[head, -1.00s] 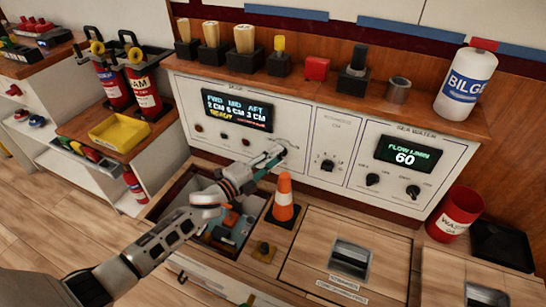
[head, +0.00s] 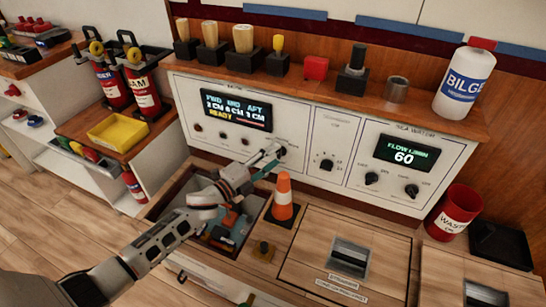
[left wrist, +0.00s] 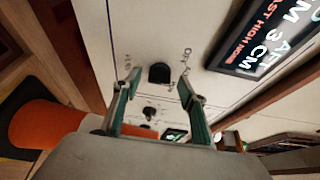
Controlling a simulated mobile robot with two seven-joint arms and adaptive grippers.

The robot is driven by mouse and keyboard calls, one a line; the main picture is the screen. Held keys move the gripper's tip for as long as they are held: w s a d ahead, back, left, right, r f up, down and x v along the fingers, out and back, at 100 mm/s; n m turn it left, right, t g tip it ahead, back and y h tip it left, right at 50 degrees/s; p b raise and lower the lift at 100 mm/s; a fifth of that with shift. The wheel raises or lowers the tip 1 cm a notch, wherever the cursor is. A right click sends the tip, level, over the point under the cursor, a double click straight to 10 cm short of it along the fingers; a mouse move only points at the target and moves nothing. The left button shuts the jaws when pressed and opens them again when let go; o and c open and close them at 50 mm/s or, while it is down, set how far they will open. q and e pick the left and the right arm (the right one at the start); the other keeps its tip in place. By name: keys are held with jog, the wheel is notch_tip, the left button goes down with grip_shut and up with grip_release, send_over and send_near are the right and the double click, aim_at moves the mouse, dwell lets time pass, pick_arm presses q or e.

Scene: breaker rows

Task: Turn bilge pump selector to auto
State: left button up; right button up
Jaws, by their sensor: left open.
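In the head view my left gripper (head: 270,157) reaches the lower right of this panel and mostly covers the knob. It is open and empty. My right gripper is out of view.
An orange cone (head: 283,197) stands just below my left gripper, beside an open bin (head: 165,205). The sea water panel (head: 362,165) with two knobs is to the right.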

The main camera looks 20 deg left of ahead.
pick_arm(q)
jog(key=v, duration=1.1)
jog(key=shift+s+a, duration=0.1)
jog(key=shift+s, duration=0.05)
